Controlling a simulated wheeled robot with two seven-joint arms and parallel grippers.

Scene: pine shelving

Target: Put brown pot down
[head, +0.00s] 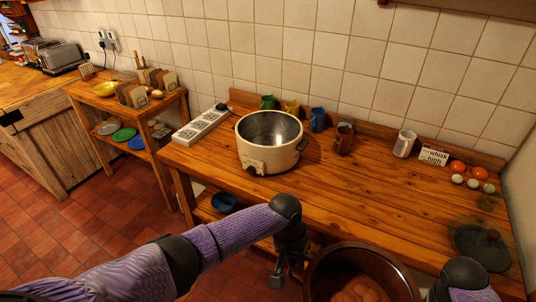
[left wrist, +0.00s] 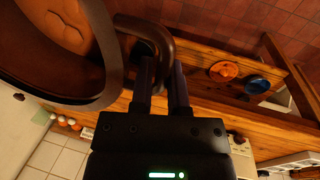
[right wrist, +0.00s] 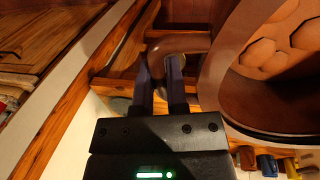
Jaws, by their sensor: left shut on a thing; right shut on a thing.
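The brown pot (head: 335,258) is at the bottom of the head view, in front of the counter's front edge, with rounded brown things inside. Its rim and wall also show in the left wrist view (left wrist: 112,60) and the right wrist view (right wrist: 213,75). My left gripper (head: 283,262) is shut on one side handle (left wrist: 160,35) of the pot. My right gripper (right wrist: 162,75) is shut on the opposite handle (right wrist: 185,42). In the head view the right gripper is mostly hidden behind its arm. The pot's underside is hidden.
The wooden counter (head: 400,205) has a clear middle. A cream cooker (head: 268,158) and a white power strip (head: 202,126) stand at left. Several mugs line the back. A dark round lid (head: 483,247), eggs and tomatoes (head: 480,173) and a small sign (head: 433,155) are at right.

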